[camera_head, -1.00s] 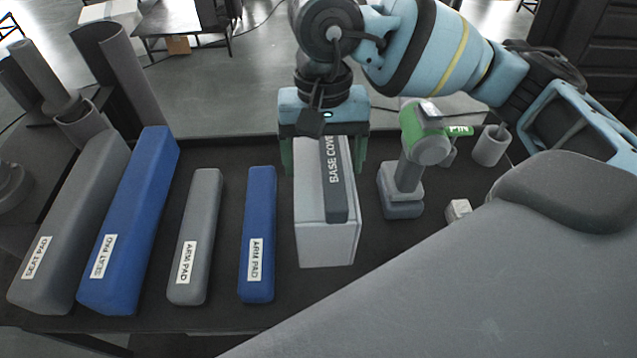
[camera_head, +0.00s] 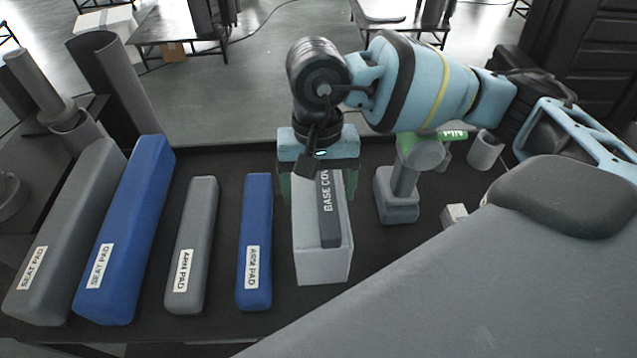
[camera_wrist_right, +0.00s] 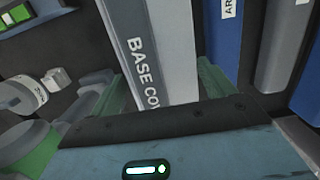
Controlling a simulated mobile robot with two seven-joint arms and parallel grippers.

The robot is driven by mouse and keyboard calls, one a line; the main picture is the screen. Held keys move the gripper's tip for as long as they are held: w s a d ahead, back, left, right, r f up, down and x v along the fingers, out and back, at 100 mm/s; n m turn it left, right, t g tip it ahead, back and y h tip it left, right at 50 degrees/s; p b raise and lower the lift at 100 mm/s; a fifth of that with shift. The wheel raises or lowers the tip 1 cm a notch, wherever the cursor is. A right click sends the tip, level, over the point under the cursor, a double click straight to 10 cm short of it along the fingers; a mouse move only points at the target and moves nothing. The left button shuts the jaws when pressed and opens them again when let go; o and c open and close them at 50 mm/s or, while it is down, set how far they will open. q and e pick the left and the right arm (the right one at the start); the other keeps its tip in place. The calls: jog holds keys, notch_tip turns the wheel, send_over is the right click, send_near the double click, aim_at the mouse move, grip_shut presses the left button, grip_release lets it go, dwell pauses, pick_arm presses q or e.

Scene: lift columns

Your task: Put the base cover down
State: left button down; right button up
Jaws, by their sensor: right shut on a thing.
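The base cover (camera_head: 322,255) is a light grey box with a dark strip on top lettered BASE COVER. It stands on the dark table, or just above it; I cannot tell whether it touches. My right gripper (camera_head: 319,185) is shut on its far end, with green fingers on either side. In the right wrist view the base cover (camera_wrist_right: 160,60) runs away from between the green fingers (camera_wrist_right: 168,90), and part of its lettering is hidden by the gripper. My left gripper is not in view.
Left of the cover lie a blue arm pad (camera_head: 255,280), a grey arm pad (camera_head: 196,240), a blue seat pad (camera_head: 130,220) and a grey seat pad (camera_head: 70,225). A grey and green drill-like tool (camera_head: 398,195) stands close on the right. A big grey surface (camera_head: 480,290) fills the lower right.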

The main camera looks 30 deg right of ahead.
jog(key=o, duration=1)
jog(key=shift+f, duration=0.1)
jog(key=r, duration=0.4)
jog(key=w+r, duration=0.1)
jog(key=r, duration=0.7)
jog(key=shift+w+d+r, duration=0.15)
jog(key=shift+d, duration=0.15)
